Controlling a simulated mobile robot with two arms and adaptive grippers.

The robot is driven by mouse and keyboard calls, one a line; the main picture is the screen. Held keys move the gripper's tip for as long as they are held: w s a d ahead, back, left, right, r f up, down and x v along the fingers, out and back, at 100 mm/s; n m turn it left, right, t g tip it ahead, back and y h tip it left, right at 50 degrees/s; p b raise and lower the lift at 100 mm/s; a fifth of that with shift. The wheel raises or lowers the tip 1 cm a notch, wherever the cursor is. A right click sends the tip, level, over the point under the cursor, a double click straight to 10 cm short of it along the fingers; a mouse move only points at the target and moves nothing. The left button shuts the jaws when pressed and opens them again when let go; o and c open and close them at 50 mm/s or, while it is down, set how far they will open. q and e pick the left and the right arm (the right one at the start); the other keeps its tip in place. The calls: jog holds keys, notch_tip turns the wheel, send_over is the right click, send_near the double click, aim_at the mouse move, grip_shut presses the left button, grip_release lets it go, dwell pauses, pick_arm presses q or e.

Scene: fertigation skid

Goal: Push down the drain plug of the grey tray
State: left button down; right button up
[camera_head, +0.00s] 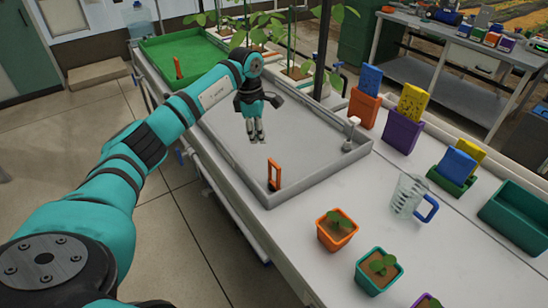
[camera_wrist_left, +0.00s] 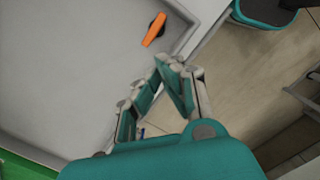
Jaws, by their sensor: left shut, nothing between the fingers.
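The grey tray (camera_head: 225,148) sits on the bench, its floor bare. The drain plug (camera_head: 273,174), an orange upright handle with a dark base, stands in the tray's near corner. It also shows in the left wrist view (camera_wrist_left: 154,29) near the top. My left gripper (camera_head: 257,139) hangs over the tray, fingers down, shut and empty. It is farther back than the plug and apart from it; its fingertips (camera_wrist_left: 164,68) also show in the wrist view. I cannot tell the fingertips' exact height above the tray floor. My right gripper is out of view.
A green tray (camera_head: 185,50) with a similar orange handle (camera_head: 178,66) lies beyond. A white post (camera_head: 351,130) stands at the grey tray's right edge. Potted seedlings (camera_head: 336,231), a measuring jug (camera_head: 408,196) and colored holders (camera_head: 402,131) stand to the right.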

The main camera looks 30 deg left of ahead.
pick_arm(q)
jog(key=shift+a+r, duration=0.2)
jog(key=shift+r, duration=1.25)
jog(key=shift+d, duration=0.1)
